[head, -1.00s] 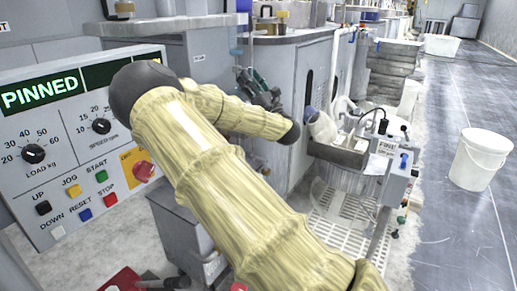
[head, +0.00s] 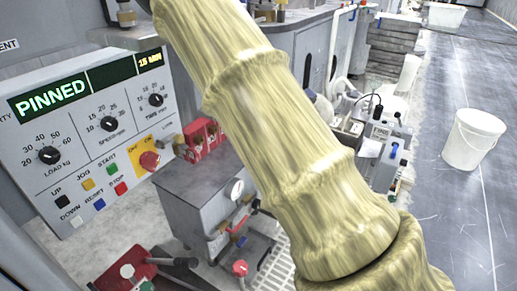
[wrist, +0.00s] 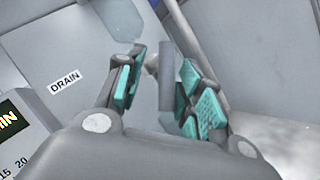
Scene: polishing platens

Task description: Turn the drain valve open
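In the wrist view my gripper (wrist: 160,62) has its two teal-padded fingers spread apart. A narrow grey upright bar (wrist: 166,82), apparently the drain valve's handle, shows between them. It is nearer the right finger's pads; I see a gap to the left finger. Whether it touches the right pads I cannot tell. A DRAIN label (wrist: 65,82) is on the grey panel to the left. In the head view my arm crosses the middle and runs out of the top edge, so my gripper and the valve do not show there.
The control panel (head: 120,128) reads PINNED at the left. A grey cabinet (head: 205,190) with a gauge and red-handled fittings stands below my arm. A white bucket (head: 474,140) stands on the open floor at right.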

